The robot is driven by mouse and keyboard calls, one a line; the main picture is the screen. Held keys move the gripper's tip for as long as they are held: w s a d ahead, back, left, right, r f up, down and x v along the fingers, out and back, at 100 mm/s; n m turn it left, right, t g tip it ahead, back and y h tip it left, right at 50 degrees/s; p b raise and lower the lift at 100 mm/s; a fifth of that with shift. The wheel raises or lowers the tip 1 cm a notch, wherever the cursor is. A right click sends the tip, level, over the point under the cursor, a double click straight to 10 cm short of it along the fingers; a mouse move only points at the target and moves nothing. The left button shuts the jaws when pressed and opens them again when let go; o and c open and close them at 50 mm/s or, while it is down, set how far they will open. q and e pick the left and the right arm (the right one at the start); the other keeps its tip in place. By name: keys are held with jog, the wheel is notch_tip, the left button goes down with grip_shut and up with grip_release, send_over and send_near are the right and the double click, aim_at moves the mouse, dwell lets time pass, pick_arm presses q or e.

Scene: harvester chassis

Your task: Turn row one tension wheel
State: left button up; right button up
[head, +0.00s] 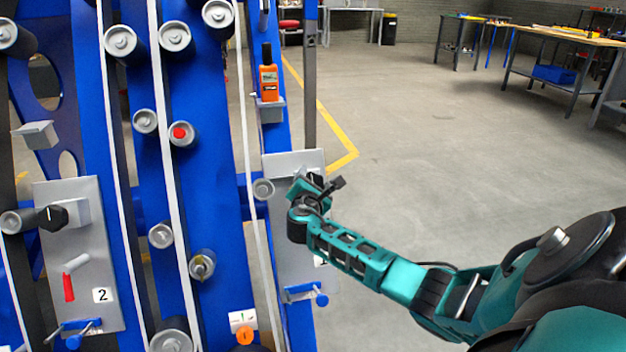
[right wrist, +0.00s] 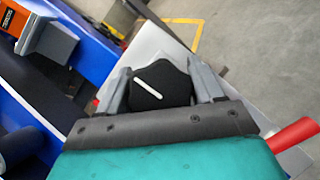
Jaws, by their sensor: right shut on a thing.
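The row one tension wheel is a black knob with a white line (right wrist: 160,88) on a light grey panel (head: 295,255). My right gripper (right wrist: 160,76) has one grey finger on each side of the knob and is shut on it. In the head view my right gripper (head: 318,182) is at the upper part of the panel and mostly hides the knob. The white line runs diagonally in the right wrist view. My left gripper is not in view.
A panel marked 2 (head: 98,262) at the left has a similar black knob (head: 53,217) and a red lever (head: 68,286). An orange device (head: 269,82) sits on a bracket above the right panel. A red handle (right wrist: 293,135) is near my right gripper. Open floor lies right.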

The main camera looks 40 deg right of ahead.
dwell(0.5)
jog(key=o, duration=1)
jog(key=shift+c, duration=0.2)
jog(key=shift+s+a+r+p, duration=0.1)
jog(key=shift+s+a+p, duration=0.2)
jog(key=shift+s+a, duration=0.1)
jog(key=p+v, duration=0.3)
jog(key=v, duration=0.8)
jog(key=shift+s+a, duration=0.2)
jog(key=shift+a, duration=0.2)
